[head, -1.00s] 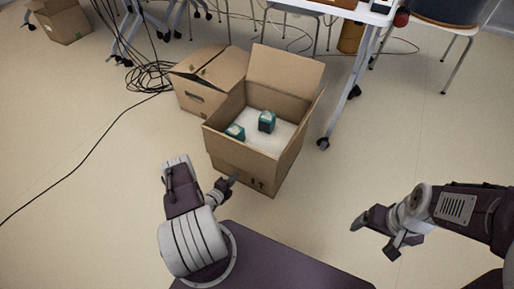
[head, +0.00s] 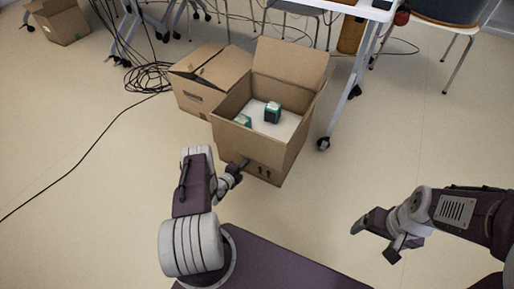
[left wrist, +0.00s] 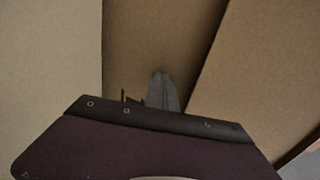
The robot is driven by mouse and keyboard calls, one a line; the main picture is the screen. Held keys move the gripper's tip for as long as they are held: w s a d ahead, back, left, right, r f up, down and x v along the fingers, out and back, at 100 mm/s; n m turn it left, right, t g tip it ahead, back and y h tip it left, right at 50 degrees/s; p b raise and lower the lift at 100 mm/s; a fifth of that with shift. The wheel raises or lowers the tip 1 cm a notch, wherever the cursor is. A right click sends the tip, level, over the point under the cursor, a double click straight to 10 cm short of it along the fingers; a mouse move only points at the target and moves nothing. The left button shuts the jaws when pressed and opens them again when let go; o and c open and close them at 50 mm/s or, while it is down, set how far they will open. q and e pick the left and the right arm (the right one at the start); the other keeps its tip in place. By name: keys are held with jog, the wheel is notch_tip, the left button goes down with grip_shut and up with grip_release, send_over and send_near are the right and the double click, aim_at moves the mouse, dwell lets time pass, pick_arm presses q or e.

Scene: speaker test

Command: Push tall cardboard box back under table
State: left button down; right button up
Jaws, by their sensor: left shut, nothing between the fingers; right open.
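The tall cardboard box (head: 277,160) stands open on the floor in the middle of the head view, its back flap raised. Inside, on a white filling, are two small teal boxes, one (head: 272,112) upright and one (head: 243,120) by the left wall. My left gripper (head: 243,164) is shut and empty, its tip at the box's front face; it seems to touch it. In the left wrist view the shut fingers (left wrist: 162,90) point at brown cardboard (left wrist: 150,35). My right gripper (head: 374,237) is open and empty, well to the right of the box.
A second cardboard box (head: 197,95) stands close behind on the left. The white table's wheeled leg (head: 345,100) is just right of the tall box. Cables (head: 148,76) lie on the floor at left. Chairs stand behind; another box (head: 62,22) is far left. Floor at front left is clear.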

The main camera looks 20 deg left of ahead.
pick_arm(q)
jog(key=w+d+b, duration=0.1)
jog(key=w+b, duration=0.6)
jog(key=w, duration=0.5)
jog(key=shift+w+b, duration=0.25)
jog(key=shift+b, duration=0.1)
jog(key=shift+r, duration=0.1)
jog(key=s+p, duration=0.5)
jog(key=s, duration=0.3)
jog(key=shift+a, duration=0.3)
